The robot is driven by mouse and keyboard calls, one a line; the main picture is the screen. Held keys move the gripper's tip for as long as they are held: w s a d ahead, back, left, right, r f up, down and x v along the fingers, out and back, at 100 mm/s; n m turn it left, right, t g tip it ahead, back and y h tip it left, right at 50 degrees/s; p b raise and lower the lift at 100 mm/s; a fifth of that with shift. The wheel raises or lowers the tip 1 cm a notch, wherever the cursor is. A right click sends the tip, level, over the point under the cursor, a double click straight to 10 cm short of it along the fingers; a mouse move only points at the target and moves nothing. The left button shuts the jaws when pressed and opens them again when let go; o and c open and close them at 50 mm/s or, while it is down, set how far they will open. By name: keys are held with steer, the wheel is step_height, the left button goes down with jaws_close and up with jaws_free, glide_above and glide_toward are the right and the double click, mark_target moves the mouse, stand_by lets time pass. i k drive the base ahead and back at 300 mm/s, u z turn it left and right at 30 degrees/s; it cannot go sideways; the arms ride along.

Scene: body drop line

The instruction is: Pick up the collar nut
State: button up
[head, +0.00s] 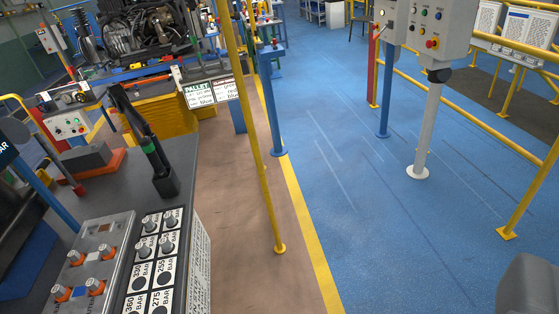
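I cannot tell for sure which part is the collar nut. Several small grey round parts (166,244) sit in the upper cells of a white rack (139,298) with black holes and labels such as 330, 255, 360 and 275 BAR, at the lower left. Several more grey round parts with orange bases (76,257) stand on a grey plate (104,230) to its left. A grey rounded shape at the lower right corner may be part of my gripper. No fingertips show clearly, and nothing is seen held.
The rack and plate are on a dark bench (182,150), with a black upright tool (150,150) behind them. A yellow post (262,170) stands right of the bench. A grey control box (428,25) is at upper right. The blue floor (340,220) between is clear.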

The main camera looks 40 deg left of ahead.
mark_target(170, 222)
steer(key=u, duration=0.3)
steer(key=i, duration=1.5)
steer(key=u, duration=1.1)
steer(key=i, duration=0.55)
steer(key=u, duration=0.3)
steer(key=k, duration=0.9)
steer(key=u, duration=0.2)
steer(key=i, duration=0.9)
steer(key=z, duration=0.15)
